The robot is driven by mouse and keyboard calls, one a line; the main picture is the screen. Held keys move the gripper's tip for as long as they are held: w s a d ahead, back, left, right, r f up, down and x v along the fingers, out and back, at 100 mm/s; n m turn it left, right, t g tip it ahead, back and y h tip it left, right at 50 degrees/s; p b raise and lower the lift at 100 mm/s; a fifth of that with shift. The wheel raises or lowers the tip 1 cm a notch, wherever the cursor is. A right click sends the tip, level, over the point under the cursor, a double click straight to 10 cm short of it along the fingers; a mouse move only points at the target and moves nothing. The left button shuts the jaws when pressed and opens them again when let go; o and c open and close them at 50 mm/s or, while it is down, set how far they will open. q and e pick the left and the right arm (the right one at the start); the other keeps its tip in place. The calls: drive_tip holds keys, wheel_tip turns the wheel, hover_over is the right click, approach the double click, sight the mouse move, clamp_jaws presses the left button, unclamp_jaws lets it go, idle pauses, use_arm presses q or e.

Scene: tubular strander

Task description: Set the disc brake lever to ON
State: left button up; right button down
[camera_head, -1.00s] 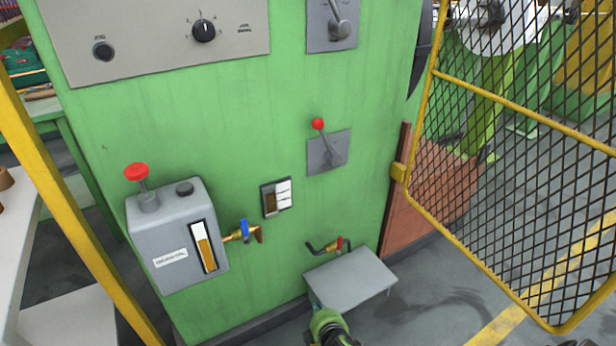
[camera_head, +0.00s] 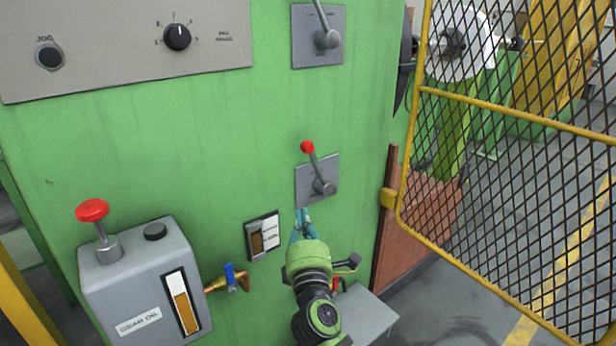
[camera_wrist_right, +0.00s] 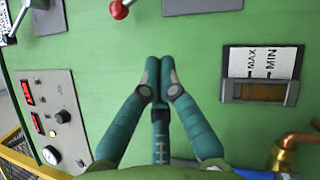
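A lever with a red ball knob (camera_head: 307,147) sits on a grey plate (camera_head: 303,186) on the green machine panel. Its arm leans up and to the left from the pivot. A second grey lever (camera_head: 327,38) is on a plate higher up, its top cut off by the picture edge. I see no readable label telling which is the disc brake lever. My right gripper (camera_head: 302,212) is just below the red-knobbed lever's plate, apart from the knob. In the right wrist view its fingers (camera_wrist_right: 158,72) meet, with nothing between them; the red knob (camera_wrist_right: 119,10) shows at the top edge. My left gripper is not in view.
A grey oil box (camera_head: 145,285) with a red knob on top stands at lower left. A level gauge (camera_head: 263,236) and brass valve (camera_head: 229,279) are left of my right gripper. A yellow-framed mesh guard (camera_head: 510,160) stands at right. A grey step (camera_head: 368,318) is below.

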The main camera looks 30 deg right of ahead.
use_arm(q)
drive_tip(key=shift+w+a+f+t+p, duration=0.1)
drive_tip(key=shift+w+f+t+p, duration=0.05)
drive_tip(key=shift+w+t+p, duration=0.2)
use_arm(e)
drive_tip(key=shift+s+d+r+x, duration=0.1)
drive_tip(key=shift+s+d+x, duration=0.2)
drive_tip(key=shift+x, duration=1.85)
drive_tip(key=shift+s+d+r+x, duration=0.15)
drive_tip(key=shift+d+x, duration=0.3)
drive_tip(key=shift+x, duration=1.7)
drive_tip(key=shift+s+d+r+x, duration=0.1)
drive_tip(key=shift+s+d+x, duration=0.2)
drive_tip(key=shift+x, duration=1.8)
drive_tip(key=shift+w+d+r, duration=0.1)
drive_tip(key=shift+r, duration=0.05)
use_arm(q)
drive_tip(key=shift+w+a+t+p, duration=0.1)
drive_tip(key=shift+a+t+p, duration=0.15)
drive_tip(key=shift+p, duration=0.55)
use_arm(e)
drive_tip(key=shift+d+r+m, duration=0.15)
drive_tip(key=shift+m, duration=0.15)
drive_tip(key=shift+d+g, duration=0.1)
drive_tip(key=shift+g, duration=0.3)
